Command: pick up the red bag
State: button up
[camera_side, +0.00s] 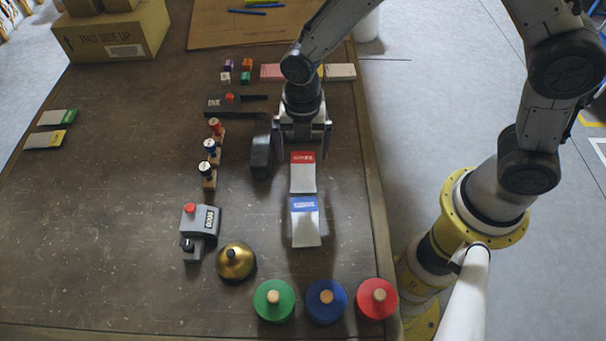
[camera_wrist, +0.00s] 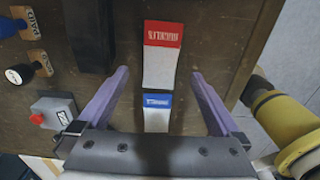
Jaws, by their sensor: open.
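The red bag (camera_side: 303,172) is a white packet with a red top band, lying on the table just in front of my gripper (camera_side: 302,130) in the side view. In the wrist view the red bag (camera_wrist: 161,52) lies ahead of the fingertips, near the middle.
A black block (camera_side: 262,150) stands just left of my gripper. Stamps (camera_side: 209,150), a grey device with a red button (camera_side: 200,220), a brass bell (camera_side: 235,262) and coloured round lids (camera_side: 326,298) stand around. The table's right edge is close. The left table area is mostly clear.

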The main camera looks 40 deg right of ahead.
aim_at(303, 168)
jog(key=shift+d+f, duration=0.1)
jog(key=shift+f, duration=2.8)
jog(key=c, duration=1.4)
jog(key=shift+w+r, duration=0.1)
jog(key=shift+r, duration=0.05)
